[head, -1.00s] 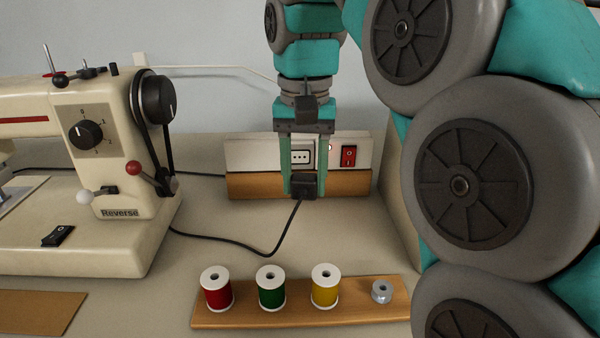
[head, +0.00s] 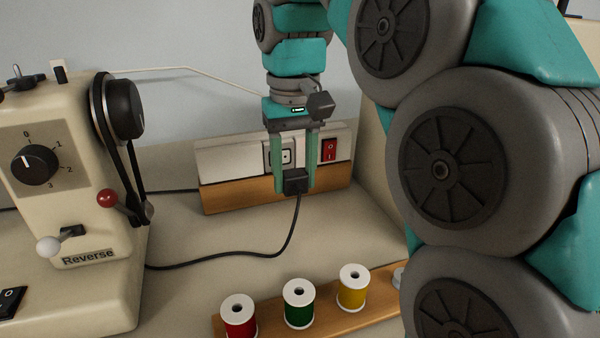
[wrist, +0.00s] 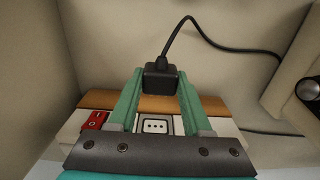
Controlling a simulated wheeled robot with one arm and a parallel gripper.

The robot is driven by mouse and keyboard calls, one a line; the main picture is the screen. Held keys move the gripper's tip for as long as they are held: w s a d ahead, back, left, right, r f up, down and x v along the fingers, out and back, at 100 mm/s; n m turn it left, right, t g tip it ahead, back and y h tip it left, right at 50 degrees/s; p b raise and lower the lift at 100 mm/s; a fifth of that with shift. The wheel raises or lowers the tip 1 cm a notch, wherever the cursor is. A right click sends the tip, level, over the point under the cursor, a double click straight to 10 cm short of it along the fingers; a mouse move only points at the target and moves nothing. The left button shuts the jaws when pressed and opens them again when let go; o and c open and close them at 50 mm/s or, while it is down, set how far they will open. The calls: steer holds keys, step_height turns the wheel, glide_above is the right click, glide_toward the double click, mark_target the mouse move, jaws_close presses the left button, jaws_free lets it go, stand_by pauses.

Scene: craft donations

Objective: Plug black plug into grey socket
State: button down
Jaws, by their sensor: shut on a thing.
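The black plug (head: 296,181) is held between the green fingers of my gripper (head: 296,184), with its cord hanging down from it in the head view. In the wrist view the plug (wrist: 161,82) sits between the fingertips of my gripper (wrist: 160,88), its cord leading away at the top. The grey socket (head: 286,156) is on the white power strip, partly hidden behind my fingers in the head view.
The white strip (head: 227,158) stands on a wooden block (head: 235,195) and carries a red switch (head: 329,150). A sewing machine (head: 90,170) stands at left. Red (head: 239,317), green (head: 299,304) and yellow (head: 352,288) spools stand in front. The cord (head: 220,264) crosses the table.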

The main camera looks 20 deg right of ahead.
steer(key=shift+w, duration=0.1)
steer(key=shift+w, duration=0.15)
stand_by(0.3)
steer(key=shift+w+p, duration=0.65)
steer(key=shift+w, duration=2.15)
steer(key=shift+w+d, duration=0.1)
steer(key=shift+w, duration=0.4)
steer(key=shift+c, duration=1.3)
jaws_free()
steer(key=shift+s, duration=0.1)
